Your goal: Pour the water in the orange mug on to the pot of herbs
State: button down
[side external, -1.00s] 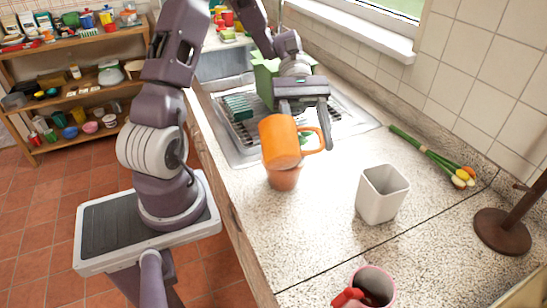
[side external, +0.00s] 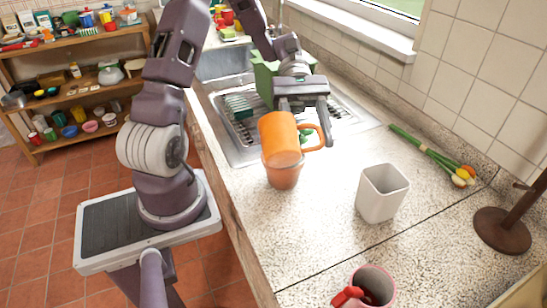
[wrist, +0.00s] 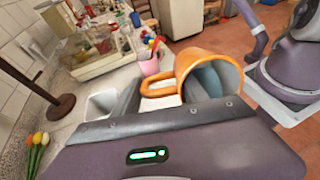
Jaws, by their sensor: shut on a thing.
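The orange mug (side external: 280,138) is held in the air, tilted, just above the terracotta pot (side external: 283,175). It covers most of the pot's top. The pot cannot be made out in the wrist view. I cannot tell if water is flowing.
A white square container (side external: 382,194) stands to the right of the pot. A pink mug (side external: 371,287) with a red thing in it is at the front. Tulips (side external: 435,157) lie near the wall. A brown stand (side external: 503,232) is at right. The sink (side external: 225,65) is behind.

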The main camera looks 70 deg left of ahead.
jog(key=shift+w+a+r+g+h+p, duration=0.1)
jog(key=shift+a+r+g+h+p, duration=0.1)
jog(key=shift+a+h+p, duration=0.3)
jog(key=shift+w+a+r+g+h+p, duration=0.1)
jog(key=shift+a+r+g+h+p, duration=0.15)
jog(key=shift+h, duration=0.35)
dwell(0.7)
jog(key=shift+a+r+g+h, duration=0.25)
jog(key=shift+r+h, duration=0.55)
jog(key=shift+r, duration=0.15)
dwell(0.3)
jog(key=shift+a+r+h+p, duration=0.1)
jog(key=shift+h+p, duration=0.2)
jog(key=d+f+t+y, duration=0.1)
jog(key=d+f+y, duration=0.1)
jog(key=f+y, duration=0.2)
jog(key=s+d+f+t+y+b, duration=0.1)
jog(key=d+f+t+y, duration=0.1)
jog(key=f+y, duration=0.2)
jog(key=d+f+t+y+b, duration=0.1)
jog(key=d+f+y, duration=0.2)
jog(key=f+y, duration=0.2)
jog(key=shift+s+f+y, duration=0.1)
jog(key=shift+s+y, duration=0.1)
jog(key=shift+y, duration=0.45)
jog(key=shift+s+y, duration=0.15)
jog(key=shift+y, duration=0.5)
jog(key=shift+s+d+f+t+y+b, duration=0.2)
jog(key=shift+d+f+t+y+b, duration=0.35)
jog(key=shift+y, duration=0.45)
